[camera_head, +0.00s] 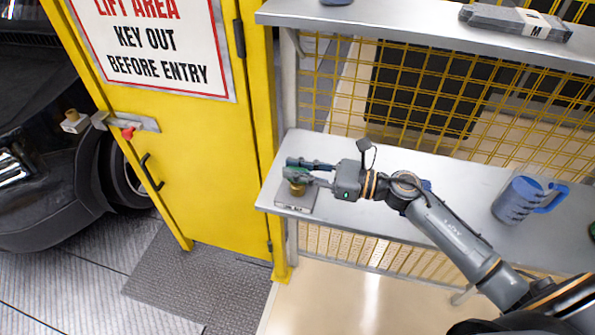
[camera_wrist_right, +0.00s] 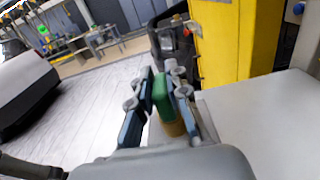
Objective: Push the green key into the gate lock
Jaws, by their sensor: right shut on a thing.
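The green key (camera_wrist_right: 160,97) is between the fingers of my right gripper (camera_head: 297,172), which is shut on it. In the head view the fingers hide most of the key. A brass cylinder (camera_head: 297,189) stands right by the key, on a small grey block (camera_head: 293,205) on the grey shelf; I cannot tell whether the key is seated in it. The yellow gate (camera_head: 200,150) carries a latch with a red part (camera_head: 127,133) and a lock box with a brass cylinder (camera_head: 72,121) at its left edge. My left gripper is not in view.
The grey shelf (camera_head: 450,190) runs to the right, with a blue mug (camera_head: 520,200) on it. A higher shelf (camera_head: 420,25) holds a grey item marked M (camera_head: 515,20). Yellow mesh stands behind. A dark car (camera_head: 60,170) is beyond the gate at left.

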